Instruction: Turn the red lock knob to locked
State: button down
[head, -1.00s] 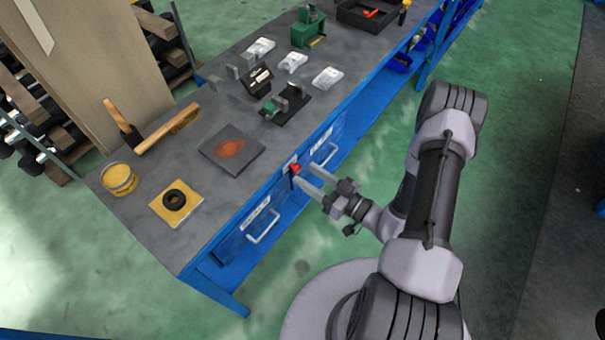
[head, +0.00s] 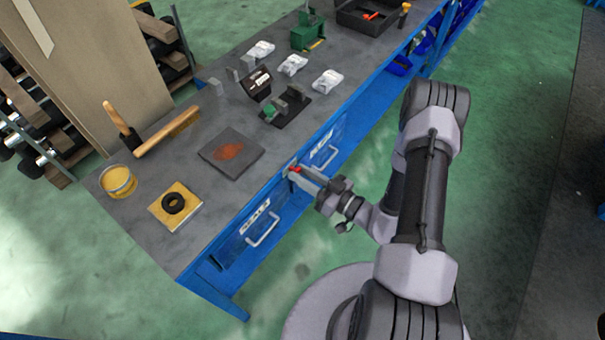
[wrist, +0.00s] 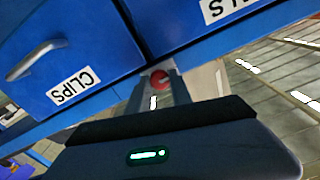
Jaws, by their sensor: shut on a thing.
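The red lock knob (head: 296,169) is on the front of the blue bench, between two drawers. In the wrist view the knob (wrist: 159,79) shows between the two finger tips, at the edge of the blue drawer fronts. My gripper (head: 301,174) reaches the bench front from the right in the head view. Its fingers (wrist: 160,88) are closed on the knob, one on each side. The fingers hide part of the knob, and I cannot tell which way it is turned.
Drawers with handles flank the knob; the left one has a handle (head: 263,230), and the wrist view shows a CLIPS label (wrist: 73,86). The bench top (head: 215,200) carries a brush, a tin, a dark plate and several parts. Green floor lies in front.

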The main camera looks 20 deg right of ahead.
jog(key=n+p, duration=0.1)
jog(key=n, duration=0.3)
jog(key=shift+n, duration=0.4)
jog(key=shift+f+n+b, duration=0.15)
jog(key=shift+n+b, duration=0.25)
jog(key=shift+n, duration=15.5)
jog(key=c, duration=1.1)
grip_release()
jog(key=shift+c, duration=0.2)
